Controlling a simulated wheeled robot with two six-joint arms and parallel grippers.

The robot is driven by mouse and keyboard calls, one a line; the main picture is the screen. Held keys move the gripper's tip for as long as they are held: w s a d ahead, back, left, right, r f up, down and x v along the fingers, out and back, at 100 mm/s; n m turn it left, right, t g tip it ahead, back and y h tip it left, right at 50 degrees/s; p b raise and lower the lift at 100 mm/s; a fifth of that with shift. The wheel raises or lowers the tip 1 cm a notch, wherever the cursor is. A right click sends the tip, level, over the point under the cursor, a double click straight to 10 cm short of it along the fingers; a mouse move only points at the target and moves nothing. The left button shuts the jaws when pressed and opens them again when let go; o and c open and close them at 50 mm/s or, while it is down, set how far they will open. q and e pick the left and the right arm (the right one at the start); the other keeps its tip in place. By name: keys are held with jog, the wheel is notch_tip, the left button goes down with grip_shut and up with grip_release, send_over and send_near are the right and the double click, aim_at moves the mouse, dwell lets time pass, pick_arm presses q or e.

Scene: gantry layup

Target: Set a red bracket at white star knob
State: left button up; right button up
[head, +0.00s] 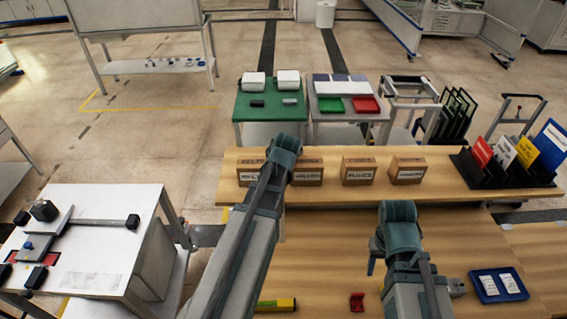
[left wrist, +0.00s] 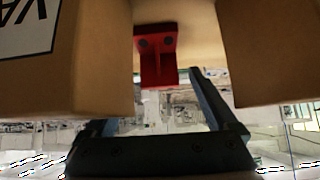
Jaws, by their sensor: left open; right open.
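A red bracket (left wrist: 157,57) with two dark holes shows in the left wrist view, in the gap between two cardboard boxes. My left gripper (left wrist: 155,97) is open, with its fingers apart and the bracket beyond them; they do not appear to hold it. In the head view my left arm hides the left fingers and that bracket. Another red bracket (head: 357,301) lies on the wooden bench near the front. My right gripper (head: 373,262) is open and empty above the bench, partly hidden by its arm. I cannot make out a white star knob.
Cardboard boxes (head: 358,171) stand along the raised wooden shelf (head: 335,189). A blue tray (head: 497,285) lies at the right, a yellow item (head: 275,304) at the front. A white table (head: 113,225) with dark fixture parts stands left. The bench middle is mostly clear.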

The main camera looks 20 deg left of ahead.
pick_arm(q)
jog(key=shift+s+d+r, duration=0.1)
jog(key=shift+d+r, duration=0.05)
jog(key=shift+c, duration=0.4)
grip_shut()
jog(key=shift+w+r+p, duration=0.25)
jog(key=shift+r+p, duration=0.2)
jog(key=shift+p, duration=0.1)
notch_tip(320, 180, up, 6)
jog(key=r+p, duration=0.1)
jog(key=p, duration=0.6)
jog(key=w+a, duration=0.4)
jog(key=w, duration=0.4)
jog(key=w+a+f+b, duration=0.1)
jog(key=w+a, duration=0.4)
jog(key=w, duration=0.4)
jog(key=shift+w, duration=0.3)
